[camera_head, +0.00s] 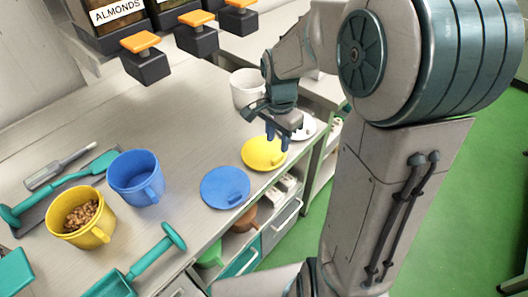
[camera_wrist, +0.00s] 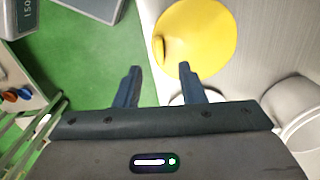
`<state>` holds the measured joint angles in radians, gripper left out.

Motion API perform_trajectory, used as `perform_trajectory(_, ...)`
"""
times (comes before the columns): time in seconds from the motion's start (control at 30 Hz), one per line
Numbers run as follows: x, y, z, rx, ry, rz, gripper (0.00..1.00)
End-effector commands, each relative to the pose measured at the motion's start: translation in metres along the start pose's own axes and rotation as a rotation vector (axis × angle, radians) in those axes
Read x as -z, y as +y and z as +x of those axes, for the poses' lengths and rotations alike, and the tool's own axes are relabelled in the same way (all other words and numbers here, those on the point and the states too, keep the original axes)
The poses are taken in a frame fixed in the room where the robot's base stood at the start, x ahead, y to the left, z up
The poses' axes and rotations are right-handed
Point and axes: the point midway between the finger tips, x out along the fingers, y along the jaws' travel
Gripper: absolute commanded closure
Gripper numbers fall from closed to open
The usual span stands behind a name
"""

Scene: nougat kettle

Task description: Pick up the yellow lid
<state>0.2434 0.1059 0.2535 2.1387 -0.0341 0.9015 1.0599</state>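The yellow lid (camera_head: 264,153) lies flat on the counter near its front edge in the head view. It also shows in the wrist view (camera_wrist: 203,38), with its raised handle tab toward the left. My gripper (camera_head: 279,138) is above the lid, at its far right side in the head view. In the wrist view, my gripper's two blue fingers (camera_wrist: 157,85) are apart with nothing between them. The lid is ahead of the fingertips and off to the right, not between them.
A blue lid (camera_head: 224,188) lies left of the yellow one. A white lid (camera_head: 304,128) and white mug (camera_head: 246,88) are near my gripper. A blue mug (camera_head: 136,178) and a yellow mug with nuts (camera_head: 82,218) stand farther left. Dispensers (camera_head: 145,55) overhang the back.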

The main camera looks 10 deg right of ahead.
Motion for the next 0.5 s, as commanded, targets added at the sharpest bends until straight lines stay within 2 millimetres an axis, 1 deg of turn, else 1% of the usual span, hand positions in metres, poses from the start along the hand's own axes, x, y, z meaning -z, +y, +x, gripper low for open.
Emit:
perform_trajectory(0.03,0.0,0.0,0.006,-0.002,-0.001,0.0,0.64)
perform_trajectory(0.27,0.003,0.001,0.021,-0.001,-0.002,0.002,0.64)
perform_trajectory(0.43,0.009,0.002,0.045,-0.003,-0.004,0.001,0.64)
perform_trajectory(0.5,0.009,0.002,0.055,-0.002,-0.002,-0.001,0.64)
